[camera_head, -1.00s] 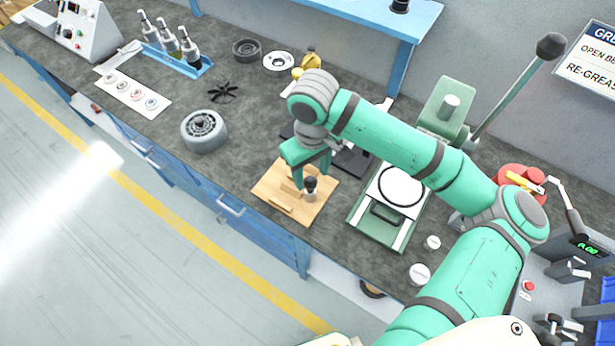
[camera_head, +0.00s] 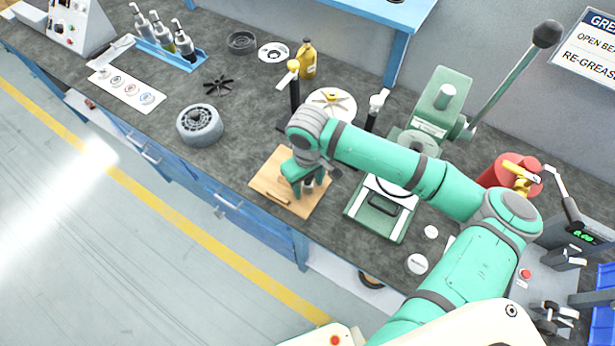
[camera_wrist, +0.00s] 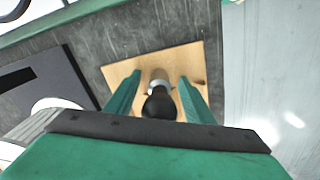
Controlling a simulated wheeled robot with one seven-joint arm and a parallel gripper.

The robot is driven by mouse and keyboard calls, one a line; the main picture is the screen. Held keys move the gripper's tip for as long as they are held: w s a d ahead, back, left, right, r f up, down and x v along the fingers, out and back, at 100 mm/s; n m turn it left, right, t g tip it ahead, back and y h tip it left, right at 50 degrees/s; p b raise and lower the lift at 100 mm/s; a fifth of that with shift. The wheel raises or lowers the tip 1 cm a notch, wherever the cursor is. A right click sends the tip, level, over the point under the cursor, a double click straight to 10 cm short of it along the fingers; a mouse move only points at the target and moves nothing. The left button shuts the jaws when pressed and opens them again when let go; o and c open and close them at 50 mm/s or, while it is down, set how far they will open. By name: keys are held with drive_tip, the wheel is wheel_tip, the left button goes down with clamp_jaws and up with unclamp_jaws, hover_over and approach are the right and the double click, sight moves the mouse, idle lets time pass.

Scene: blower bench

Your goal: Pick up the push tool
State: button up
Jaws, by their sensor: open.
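The push tool (camera_wrist: 159,104) has a round black knob and a paler collar, and stands on a wooden board (camera_wrist: 190,58). In the wrist view it is between the two green fingers of my gripper (camera_wrist: 159,92), with a gap on each side. The fingers are open and hold nothing. In the head view my gripper (camera_head: 308,188) is low over the board (camera_head: 268,178). It hides most of the push tool there.
A green press (camera_head: 437,110) with a long lever stands to the right of the board. A yellow bottle (camera_head: 307,60) stands behind. The bench's front edge is close to the board.

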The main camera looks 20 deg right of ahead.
drive_tip(key=c, duration=1.1)
drive_tip(key=shift+c, duration=0.2)
